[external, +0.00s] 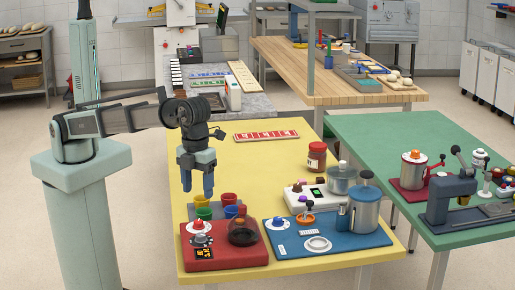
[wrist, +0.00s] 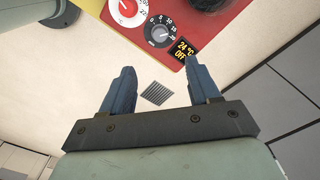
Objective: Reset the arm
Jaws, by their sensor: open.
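My gripper (external: 198,190) hangs over the left edge of the yellow table (external: 300,151) in the external view, with its blue fingers apart and nothing between them. It is above and a little left of the grey tray with coloured cups. In the wrist view my gripper (wrist: 160,88) is open, with pale floor and a small grey floor grate (wrist: 157,93) seen between and beyond its fingers. My arm stretches from its pale green base at the left, roughly level, then bends down at the wrist.
A red panel (external: 225,258) with knobs and a dark round dish stands below my gripper; its display shows 24 °C OFF. Coloured cups (external: 229,199), a blue panel (external: 290,246) with a metal pot (external: 364,214), and a red-lidded jar (external: 316,160) are nearby. A green table (external: 400,130) is at the right.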

